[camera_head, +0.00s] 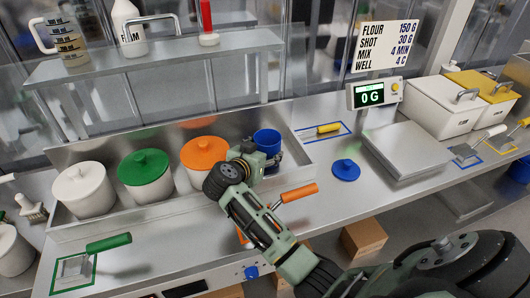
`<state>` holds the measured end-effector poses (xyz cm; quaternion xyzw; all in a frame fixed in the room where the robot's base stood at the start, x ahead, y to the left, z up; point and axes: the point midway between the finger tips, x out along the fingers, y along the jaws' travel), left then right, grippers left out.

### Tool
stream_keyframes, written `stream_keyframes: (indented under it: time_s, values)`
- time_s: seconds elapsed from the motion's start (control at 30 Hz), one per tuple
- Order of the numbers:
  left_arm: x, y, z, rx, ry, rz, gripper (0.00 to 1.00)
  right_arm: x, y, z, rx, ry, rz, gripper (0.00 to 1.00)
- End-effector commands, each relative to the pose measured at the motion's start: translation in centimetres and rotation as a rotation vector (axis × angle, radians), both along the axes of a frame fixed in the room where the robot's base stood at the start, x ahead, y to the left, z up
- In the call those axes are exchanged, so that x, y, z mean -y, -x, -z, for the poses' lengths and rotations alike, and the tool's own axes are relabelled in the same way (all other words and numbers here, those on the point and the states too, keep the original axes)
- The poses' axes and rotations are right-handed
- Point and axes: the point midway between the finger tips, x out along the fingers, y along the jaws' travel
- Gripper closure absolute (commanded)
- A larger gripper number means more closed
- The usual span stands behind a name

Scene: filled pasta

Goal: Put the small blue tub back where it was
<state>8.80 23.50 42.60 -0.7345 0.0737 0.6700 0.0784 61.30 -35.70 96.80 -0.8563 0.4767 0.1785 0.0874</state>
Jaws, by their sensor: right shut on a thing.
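The small blue tub (267,139) is open-topped and upright at the right end of the long metal tray (140,212). My right gripper (263,160) is shut on it from the near side and hides its lower part. I cannot tell whether its base touches the tray floor. A round blue lid with a knob (345,170) lies on the counter to the right of the tray. My left gripper is not in view.
White (82,190), green-lidded (146,175) and orange-lidded (203,160) tubs stand in the tray. An orange-handled scraper (299,192) lies by my right arm. A yellow-handled tool (328,128) lies behind the lid. A scale (405,150) reading 0 G is at right.

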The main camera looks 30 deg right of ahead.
Motion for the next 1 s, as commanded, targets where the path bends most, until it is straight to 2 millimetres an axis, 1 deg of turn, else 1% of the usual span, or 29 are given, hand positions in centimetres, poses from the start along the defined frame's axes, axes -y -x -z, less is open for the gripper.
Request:
stream_keyframes:
  time_s: [0.33, 0.37, 0.43, 0.8, 0.87, 1.0]
  values:
    - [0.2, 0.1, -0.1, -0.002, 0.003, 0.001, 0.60, 0.0, 0.0, 0.2, 0.001, 0.000, 0.000, 0.83]
    - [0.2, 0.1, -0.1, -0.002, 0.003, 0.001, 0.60, 0.0, 0.0, 0.3, 0.001, 0.000, 0.000, 0.41]
    - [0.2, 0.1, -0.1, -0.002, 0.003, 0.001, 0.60, 0.0, 0.0, 0.3, 0.002, 0.000, 0.001, 0.35]
    - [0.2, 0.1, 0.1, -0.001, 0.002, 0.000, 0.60, 0.0, 0.0, 0.1, 0.003, 0.001, 0.000, 0.34]
    - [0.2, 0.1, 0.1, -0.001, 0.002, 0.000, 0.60, -0.5, 0.2, -0.1, 0.002, -0.001, -0.001, 0.34]
    - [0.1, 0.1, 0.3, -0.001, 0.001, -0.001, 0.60, -2.4, 1.4, -0.9, 0.002, -0.004, -0.002, 0.34]
